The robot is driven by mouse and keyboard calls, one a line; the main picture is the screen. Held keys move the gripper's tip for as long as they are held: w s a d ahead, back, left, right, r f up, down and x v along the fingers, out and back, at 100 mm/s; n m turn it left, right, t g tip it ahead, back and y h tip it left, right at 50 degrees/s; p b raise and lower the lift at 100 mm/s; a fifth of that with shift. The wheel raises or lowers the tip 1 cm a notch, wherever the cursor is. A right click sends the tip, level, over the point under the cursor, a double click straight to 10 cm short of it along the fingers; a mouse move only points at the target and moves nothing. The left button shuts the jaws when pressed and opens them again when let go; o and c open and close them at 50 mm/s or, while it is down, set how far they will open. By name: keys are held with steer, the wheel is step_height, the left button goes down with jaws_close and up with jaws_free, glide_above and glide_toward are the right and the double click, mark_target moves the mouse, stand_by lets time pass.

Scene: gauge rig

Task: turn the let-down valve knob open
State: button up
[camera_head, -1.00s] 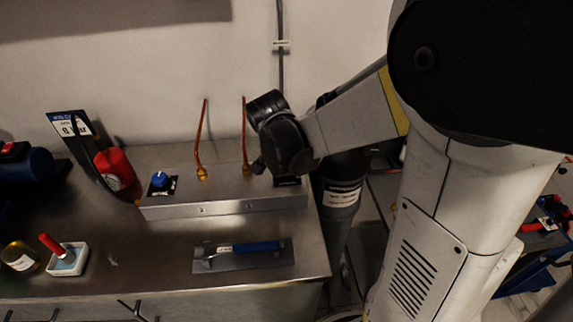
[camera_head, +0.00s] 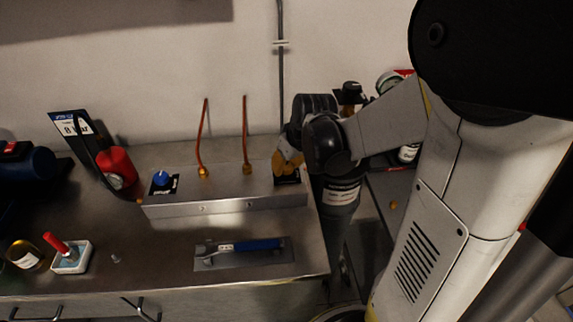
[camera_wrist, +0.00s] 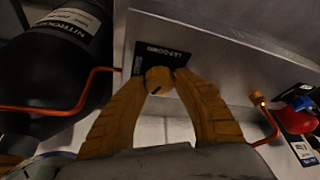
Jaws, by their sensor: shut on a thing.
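The let-down valve knob (camera_wrist: 158,79) is a small round brass-yellow knob with a dark pointer mark. It stands on a black label plate (camera_wrist: 172,55) on the face of the grey metal box (camera_head: 225,202). My gripper (camera_wrist: 163,78) has its two orange fingers on either side of the knob, shut on it. In the head view my gripper (camera_head: 287,163) is at the right end of the box, and its fingers hide the knob there.
A blue knob (camera_head: 161,179) and two copper pipes (camera_head: 245,130) are on the same box. A blue-handled tool (camera_head: 250,245) lies in front. A black nitrogen bottle (camera_wrist: 50,75) is close beside my gripper.

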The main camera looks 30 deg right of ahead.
steer(key=shift+n+y, duration=0.6)
steer(key=shift+n, duration=1.1)
steer(key=shift+g, duration=0.3)
steer(key=o, duration=1.2)
steer(key=v, duration=1.2)
steer(key=shift+s+d+f, duration=0.1)
